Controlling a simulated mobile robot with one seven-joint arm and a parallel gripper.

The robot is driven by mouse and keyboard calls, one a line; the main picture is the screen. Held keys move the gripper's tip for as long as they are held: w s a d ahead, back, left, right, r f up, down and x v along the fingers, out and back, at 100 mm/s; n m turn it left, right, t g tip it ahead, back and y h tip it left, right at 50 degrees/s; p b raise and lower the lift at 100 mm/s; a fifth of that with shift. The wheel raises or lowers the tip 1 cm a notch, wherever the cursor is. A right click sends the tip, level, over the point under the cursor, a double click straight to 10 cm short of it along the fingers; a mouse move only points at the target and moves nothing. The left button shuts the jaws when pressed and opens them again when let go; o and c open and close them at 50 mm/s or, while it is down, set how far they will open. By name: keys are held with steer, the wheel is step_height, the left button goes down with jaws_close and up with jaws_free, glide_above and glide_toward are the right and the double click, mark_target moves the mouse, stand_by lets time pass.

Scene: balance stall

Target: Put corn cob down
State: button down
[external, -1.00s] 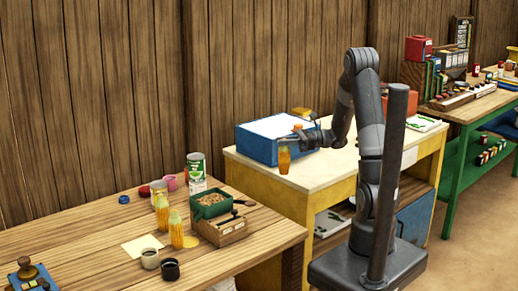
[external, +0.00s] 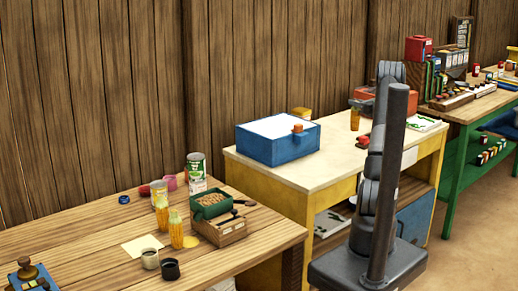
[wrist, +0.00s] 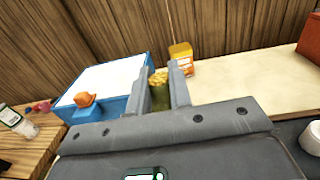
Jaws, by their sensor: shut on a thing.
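The corn cob (external: 354,120) is upright and orange-yellow in the external view, above the right part of the cream tabletop (external: 318,172). In the wrist view, the corn cob (wrist: 158,78) stands between the two fingers of my gripper (wrist: 162,92), which is shut on it. In the external view my gripper (external: 358,104) is small and partly hidden behind my arm. I cannot tell whether the cob touches the tabletop.
A blue box (external: 275,152) with a white top and orange knob stands on the left of the cream table. A yellow jar (wrist: 181,52) is behind it. A red case (external: 397,103) is at the right. The front middle of the cream top is clear.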

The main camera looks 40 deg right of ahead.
steer(key=w+a+f+h, duration=0.1)
steer(key=w+f, duration=0.9)
steer(key=shift+a+f+m, duration=0.3)
steer(key=shift+a, duration=0.05)
steer(key=c, duration=1.3)
jaws_free()
steer(key=shift+f, duration=0.15)
